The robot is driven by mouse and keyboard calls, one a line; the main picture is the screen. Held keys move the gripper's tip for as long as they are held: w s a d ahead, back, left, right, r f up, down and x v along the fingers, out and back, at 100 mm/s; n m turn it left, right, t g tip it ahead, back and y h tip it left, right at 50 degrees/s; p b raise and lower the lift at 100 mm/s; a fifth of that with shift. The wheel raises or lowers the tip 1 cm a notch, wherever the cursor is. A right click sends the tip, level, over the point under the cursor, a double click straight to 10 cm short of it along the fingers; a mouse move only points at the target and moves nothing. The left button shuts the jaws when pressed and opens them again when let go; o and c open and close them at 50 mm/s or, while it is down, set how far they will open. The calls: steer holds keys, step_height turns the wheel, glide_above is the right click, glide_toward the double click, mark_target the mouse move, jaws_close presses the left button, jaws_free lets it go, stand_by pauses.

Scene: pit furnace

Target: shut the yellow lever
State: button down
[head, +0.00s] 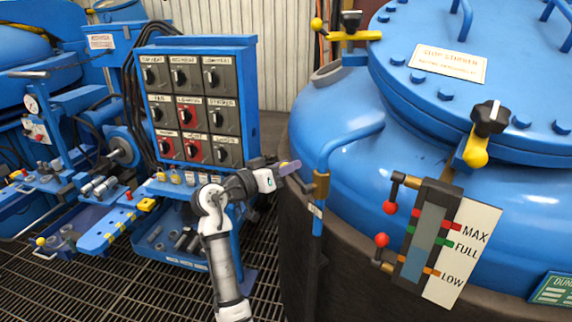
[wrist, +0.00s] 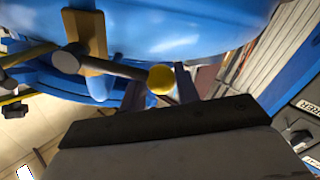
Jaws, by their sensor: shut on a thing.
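The yellow lever has a dark rod and a yellow ball end (wrist: 162,79), seen in the wrist view. Its rod runs left to a brass valve body (wrist: 92,40). In the head view, the brass valve body (head: 320,185) sits on a blue pipe at the furnace's left side, with the rod pointing left and slightly up. My gripper (head: 288,168) is at the rod's outer end. In the wrist view, its two fingers (wrist: 161,88) stand on either side of the ball, shut on it. In the head view, the ball is mostly hidden by the gripper.
The large blue furnace (head: 340,105) fills the right. A gauge (head: 428,235) with two red-ball levers is on its front. A yellow-ball handle (head: 317,24) is at its top left. A switch panel (head: 192,105) stands behind my arm. Dark grating (head: 120,285) covers the floor.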

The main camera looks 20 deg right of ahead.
steer(key=shift+f+n, duration=1.1)
steer(key=shift+f, duration=0.1)
steer(key=c, duration=1.1)
jaws_free()
steer(key=shift+r, duration=0.1)
steer(key=b+v, duration=0.2)
steer(key=v, duration=1.2)
steer(key=shift+w+r+b, duration=0.2)
steer(key=shift+b, duration=0.15)
